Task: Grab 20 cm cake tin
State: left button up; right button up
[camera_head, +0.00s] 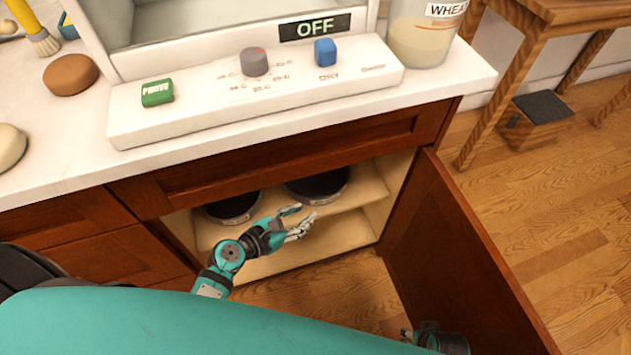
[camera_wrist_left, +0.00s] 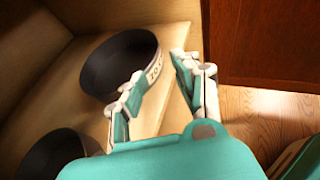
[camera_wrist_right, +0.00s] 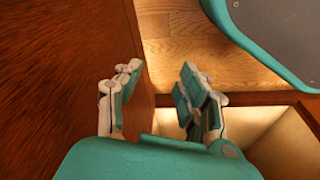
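A dark round tin (camera_head: 318,187) with a pale rim label stands at the right on the cabinet shelf. In the left wrist view this tin (camera_wrist_left: 120,62) carries a partly covered label that appears to start with "20". A second dark tin (camera_head: 233,207) stands to its left and shows at the lower left of the left wrist view (camera_wrist_left: 55,155). My left gripper (camera_head: 297,220) is open and empty, just in front of the right tin's rim. My right gripper (camera_wrist_right: 158,90) is open, with its fingers on either side of the cabinet door's edge in view.
The cabinet door (camera_head: 450,250) stands open on the right. The countertop (camera_head: 60,140) overhangs the shelf (camera_head: 340,215) from above. A white machine with a control panel (camera_head: 250,90) sits on the counter. The wooden floor (camera_head: 540,220) on the right is mostly clear.

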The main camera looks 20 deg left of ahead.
pick_arm(q)
jog(key=b, duration=0.3)
send_near(340, 190)
jog(key=x, duration=0.4)
jog(key=shift+w+d+f, duration=0.1)
jog(key=shift+f, duration=0.2)
jog(key=shift+w+d+f, duration=0.2)
jog(key=shift+w+d, duration=0.05)
jog(key=shift+w, duration=0.3)
jog(key=b+x, duration=0.1)
jog(key=x, duration=0.3)
jog(key=shift+w+b, duration=0.25)
jog(key=shift+b, duration=0.15)
pick_arm(e)
notch_tip(340, 190, up, 18)
jog(key=t, duration=0.1)
jog(key=shift+w+f, duration=0.2)
pick_arm(q)
jog(key=shift+c, duration=0.3)
pick_arm(e)
jog(key=shift+d, duration=0.1)
pick_arm(q)
grip_shut()
